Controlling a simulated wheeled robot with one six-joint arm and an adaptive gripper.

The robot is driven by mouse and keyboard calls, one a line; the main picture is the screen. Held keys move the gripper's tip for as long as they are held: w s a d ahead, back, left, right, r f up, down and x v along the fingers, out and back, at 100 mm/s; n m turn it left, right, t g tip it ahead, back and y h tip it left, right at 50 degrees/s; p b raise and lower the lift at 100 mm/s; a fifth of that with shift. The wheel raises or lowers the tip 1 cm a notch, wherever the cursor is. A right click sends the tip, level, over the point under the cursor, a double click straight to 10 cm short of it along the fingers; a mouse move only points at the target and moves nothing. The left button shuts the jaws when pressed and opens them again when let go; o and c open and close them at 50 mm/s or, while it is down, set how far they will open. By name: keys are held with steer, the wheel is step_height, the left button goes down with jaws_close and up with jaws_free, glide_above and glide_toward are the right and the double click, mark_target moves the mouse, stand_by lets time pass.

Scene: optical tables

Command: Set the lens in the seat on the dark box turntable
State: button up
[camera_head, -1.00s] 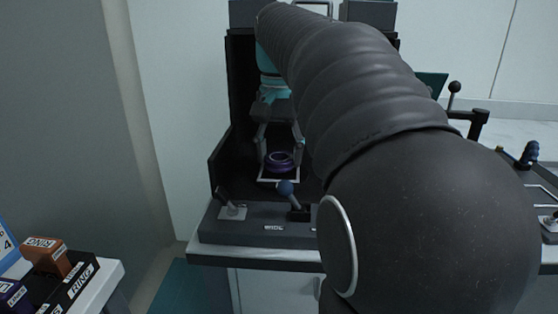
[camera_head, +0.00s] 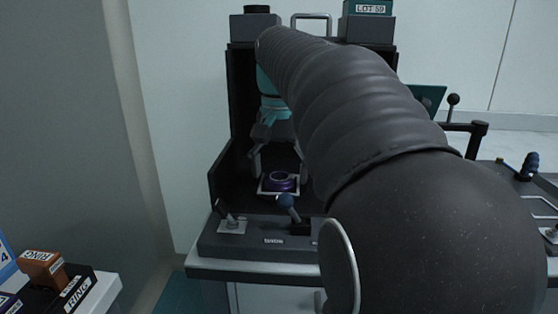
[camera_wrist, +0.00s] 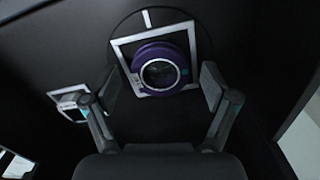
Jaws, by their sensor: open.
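The lens, a purple ring with dark glass (camera_head: 280,181), sits inside a pale square frame, the seat (camera_head: 264,192), on the floor of the dark box (camera_head: 220,170). In the wrist view the lens (camera_wrist: 161,68) lies within the square frame (camera_wrist: 125,47), and a thin circular line of the turntable shows around it. My gripper (camera_head: 278,155) is inside the box just above the lens. In the wrist view its fingers (camera_wrist: 160,95) are spread apart on either side, with a gap to the lens. Nothing is held.
The box front has a lever with a blue ball knob (camera_head: 286,201) and a smaller lever on a light plate (camera_head: 232,224). The box walls stand close around my gripper.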

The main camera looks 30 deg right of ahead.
mark_target(279, 176)
step_height(279, 176, up, 12)
steer(key=p, duration=0.1)
stand_by(0.4)
steer(key=shift+r, duration=0.1)
stand_by(1.3)
stand_by(1.0)
